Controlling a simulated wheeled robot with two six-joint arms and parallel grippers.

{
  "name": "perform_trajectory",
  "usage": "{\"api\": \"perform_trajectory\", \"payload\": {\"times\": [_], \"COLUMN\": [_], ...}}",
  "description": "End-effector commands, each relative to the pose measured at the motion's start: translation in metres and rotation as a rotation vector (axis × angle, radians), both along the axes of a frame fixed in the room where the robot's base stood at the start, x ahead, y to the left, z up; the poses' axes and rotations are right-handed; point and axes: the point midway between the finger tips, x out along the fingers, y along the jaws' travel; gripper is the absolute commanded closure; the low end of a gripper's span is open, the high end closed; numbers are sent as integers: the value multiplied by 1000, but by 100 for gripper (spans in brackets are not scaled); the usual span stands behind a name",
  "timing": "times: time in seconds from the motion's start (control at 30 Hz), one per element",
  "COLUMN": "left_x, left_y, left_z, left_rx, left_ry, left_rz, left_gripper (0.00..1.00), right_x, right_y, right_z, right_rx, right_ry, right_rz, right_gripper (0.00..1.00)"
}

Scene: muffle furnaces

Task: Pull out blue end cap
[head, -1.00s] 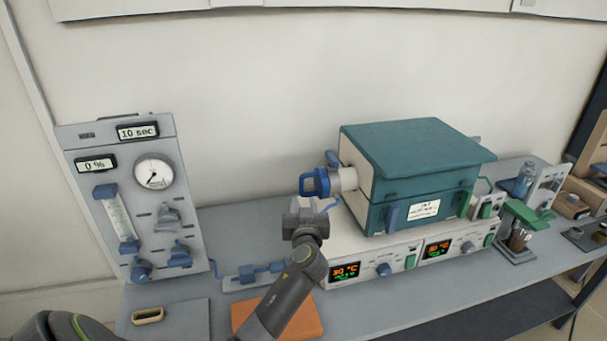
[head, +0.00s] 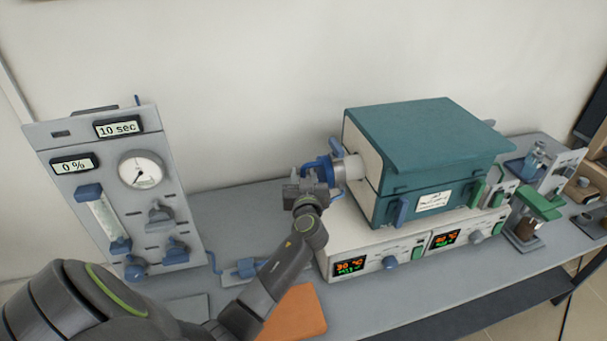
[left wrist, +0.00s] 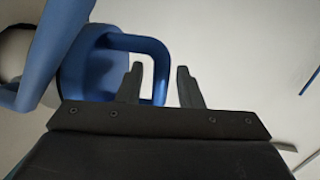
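The blue end cap (head: 318,166) sits on the white tube end (head: 350,168) at the left side of the teal furnace (head: 420,150). In the left wrist view the cap's blue loop handle (left wrist: 140,42) reaches in from the left. My left gripper (head: 308,178) is at the cap in the head view, hiding part of it. In the left wrist view its two fingers (left wrist: 158,85) are apart, with one side of the handle in the gap between them. The handle does not look clamped. My right gripper is not in view.
A gauge panel (head: 60,210) stands on the left of the grey bench (head: 230,205). Control units with red and green displays (head: 350,266) sit under the furnace. An orange pad (head: 300,315) lies at the front. A green clamp stand (head: 540,203) is at the right.

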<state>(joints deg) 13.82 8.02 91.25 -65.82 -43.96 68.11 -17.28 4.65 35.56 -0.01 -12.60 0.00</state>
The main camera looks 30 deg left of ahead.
Motion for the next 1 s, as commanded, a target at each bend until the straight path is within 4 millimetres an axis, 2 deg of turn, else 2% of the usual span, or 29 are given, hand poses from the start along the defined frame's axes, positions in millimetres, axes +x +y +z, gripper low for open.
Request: {"api": "perform_trajectory", "payload": {"times": [0.03, 0.27, 0.67, 0.87, 1.0], "left_x": [0, 0, -3, -23, -45], "left_y": [0, 0, 3, 20, 39], "left_z": [0, 0, 0, 0, -1], "left_rx": [0, 0, 1, 4, 7], "left_ry": [0, 0, -1, 0, 1], "left_rz": [0, 0, 0, 1, 1], "left_gripper": [71, 100, 100, 100, 100], "right_x": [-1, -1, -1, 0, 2], "right_y": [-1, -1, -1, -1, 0], "right_z": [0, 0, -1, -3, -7], "right_rx": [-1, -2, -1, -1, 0], "right_ry": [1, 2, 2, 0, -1], "right_rz": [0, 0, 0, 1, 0], "right_gripper": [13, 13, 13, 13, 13]}}
